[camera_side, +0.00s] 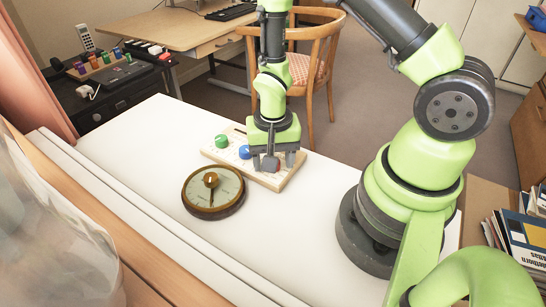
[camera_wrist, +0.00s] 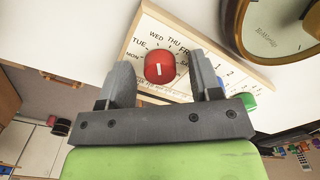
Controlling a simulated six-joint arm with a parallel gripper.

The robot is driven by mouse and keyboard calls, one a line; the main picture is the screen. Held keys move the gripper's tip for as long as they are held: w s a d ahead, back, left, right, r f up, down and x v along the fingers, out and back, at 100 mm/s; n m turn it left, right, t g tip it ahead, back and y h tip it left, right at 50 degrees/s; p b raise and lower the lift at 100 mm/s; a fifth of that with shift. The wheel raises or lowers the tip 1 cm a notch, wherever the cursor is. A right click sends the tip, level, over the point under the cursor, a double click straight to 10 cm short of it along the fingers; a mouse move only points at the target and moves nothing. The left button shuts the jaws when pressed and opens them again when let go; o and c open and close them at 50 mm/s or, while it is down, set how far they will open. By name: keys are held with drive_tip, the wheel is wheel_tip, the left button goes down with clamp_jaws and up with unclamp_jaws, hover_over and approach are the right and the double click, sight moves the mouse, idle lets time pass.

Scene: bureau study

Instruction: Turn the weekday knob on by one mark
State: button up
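A wooden board (camera_side: 268,181) with a row of knobs lies on the white table; the wrist view shows its weekday end (camera_wrist: 150,18). The weekday knob (camera_wrist: 160,67) is red and round with a white mark, ringed by printed labels including MON, TUE, WED, THU and FRI. I cannot tell surely which day the mark points to. In the side view the red knob is hidden by my gripper (camera_side: 272,161), over the board's right end. In the wrist view my gripper (camera_wrist: 160,63) is open, with one finger on each side of the red knob; contact does not show.
A green knob (camera_side: 221,141) and a blue knob (camera_side: 245,152) sit on the board to the left. A round brass-coloured dial (camera_side: 212,205) lies just in front of the board. The white table (camera_side: 290,240) is mostly clear elsewhere.

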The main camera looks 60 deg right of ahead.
drive_tip(key=shift+r, duration=0.1)
wheel_tip(320, 180, up, 10)
idle(0.6)
wheel_tip(320, 180, up, 12)
drive_tip(key=f+n+t, duration=0.1)
drive_tip(key=n+t, duration=0.1)
drive_tip(key=t, duration=0.2)
hover_over(280, 179)
drive_tip(key=s+a+r+n+t+y, duration=0.2)
drive_tip(key=s+r+n+t, duration=0.1)
drive_tip(key=s+r, duration=0.4)
drive_tip(key=shift+s+a+r+n, duration=0.2)
drive_tip(key=shift+a+n, duration=0.05)
drive_tip(key=shift+n, duration=0.25)
